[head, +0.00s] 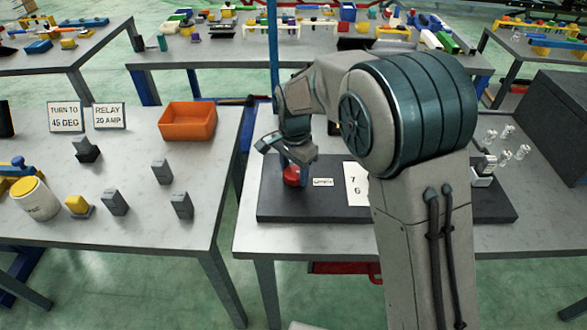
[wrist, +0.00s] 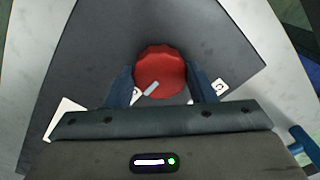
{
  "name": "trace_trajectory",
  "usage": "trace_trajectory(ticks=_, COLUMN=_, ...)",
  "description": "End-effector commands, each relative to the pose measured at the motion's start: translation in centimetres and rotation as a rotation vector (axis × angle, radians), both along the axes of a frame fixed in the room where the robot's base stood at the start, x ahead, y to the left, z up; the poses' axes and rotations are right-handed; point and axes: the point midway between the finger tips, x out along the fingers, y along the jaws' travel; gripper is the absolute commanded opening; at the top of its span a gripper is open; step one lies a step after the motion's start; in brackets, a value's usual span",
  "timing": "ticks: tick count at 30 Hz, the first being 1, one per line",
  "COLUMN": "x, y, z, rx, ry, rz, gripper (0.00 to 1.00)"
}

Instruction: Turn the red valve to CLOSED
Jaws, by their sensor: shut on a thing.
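The red valve (head: 291,176) is a round knob on a dark base board (head: 275,203) on the right-hand table. In the wrist view the red valve (wrist: 160,71) has a scalloped edge and a pale pointer mark at its lower left. My gripper (wrist: 163,84) has one finger on each side of the knob and is shut on it. In the head view my gripper (head: 292,165) comes down onto the knob from above. Small white labels (wrist: 220,87) lie beside the knob, partly covered by the fingers; I cannot read them clearly.
Clear bulb-like parts (head: 505,142) are at the right. A dark box (head: 555,120) stands at the far right. The left table holds an orange bin (head: 188,121), signs and several grey blocks.

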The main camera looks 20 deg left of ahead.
Motion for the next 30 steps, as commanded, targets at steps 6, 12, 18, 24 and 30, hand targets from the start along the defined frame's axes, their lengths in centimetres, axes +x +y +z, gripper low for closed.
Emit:
trace_trajectory(ticks=6, x=0.02, y=0.00, z=0.03, rx=0.001, ry=0.000, rz=0.076, gripper=0.27)
trace_trajectory(ticks=12, x=0.04, y=0.00, z=0.02, rx=0.001, ry=0.000, rz=0.223, gripper=0.27)
trace_trajectory(ticks=18, x=0.07, y=-0.02, z=0.03, rx=0.001, ry=-0.002, rz=0.410, gripper=0.27)
trace_trajectory(ticks=24, x=0.07, y=0.00, z=0.05, rx=0.001, ry=-0.002, rz=0.602, gripper=0.27)
trace_trajectory(ticks=30, x=0.09, y=-0.02, z=0.07, rx=0.001, ry=-0.003, rz=0.790, gripper=0.27)
